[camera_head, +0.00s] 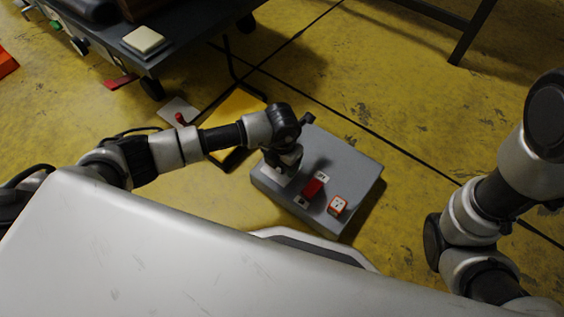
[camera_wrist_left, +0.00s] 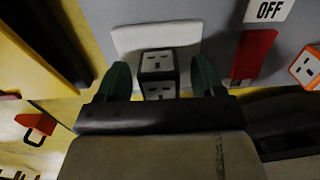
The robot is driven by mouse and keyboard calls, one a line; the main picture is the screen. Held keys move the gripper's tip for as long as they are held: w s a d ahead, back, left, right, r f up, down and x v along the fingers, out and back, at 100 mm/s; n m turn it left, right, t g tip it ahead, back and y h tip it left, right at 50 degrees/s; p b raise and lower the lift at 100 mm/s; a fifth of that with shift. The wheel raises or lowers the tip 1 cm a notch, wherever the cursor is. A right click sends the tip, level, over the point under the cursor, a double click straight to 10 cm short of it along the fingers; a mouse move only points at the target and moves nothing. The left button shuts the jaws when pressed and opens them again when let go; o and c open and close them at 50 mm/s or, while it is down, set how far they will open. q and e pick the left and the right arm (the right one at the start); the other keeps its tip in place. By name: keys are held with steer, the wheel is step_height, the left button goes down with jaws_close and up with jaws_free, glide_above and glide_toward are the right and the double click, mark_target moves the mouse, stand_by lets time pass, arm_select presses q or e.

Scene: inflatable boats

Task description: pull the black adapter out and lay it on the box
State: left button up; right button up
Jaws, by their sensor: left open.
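The black adapter (camera_wrist_left: 157,64), a small dark block with white socket faces, sits at a white plate (camera_wrist_left: 130,38) on the grey box (camera_head: 345,172). My left gripper (camera_wrist_left: 162,78) is open, with one finger on each side of the adapter and a small gap visible on both sides. In the head view my left gripper (camera_head: 287,163) is over the left part of the box and hides the adapter. My right arm shows at the right edge, but its gripper is out of view.
A red switch (camera_head: 313,187) with an OFF label and an orange socket block (camera_head: 338,206) stand on the box, right of my left gripper. A yellow panel (camera_head: 236,108) and a white plate with a red handle (camera_head: 180,118) lie behind left. A dark cart (camera_head: 185,45) stands beyond.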

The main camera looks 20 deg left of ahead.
arm_select(q)
steer(key=shift+p, duration=0.5)
stand_by(0.6)
steer(key=shift+c, duration=0.3)
jaws_close()
steer(key=shift+r+p, duration=3)
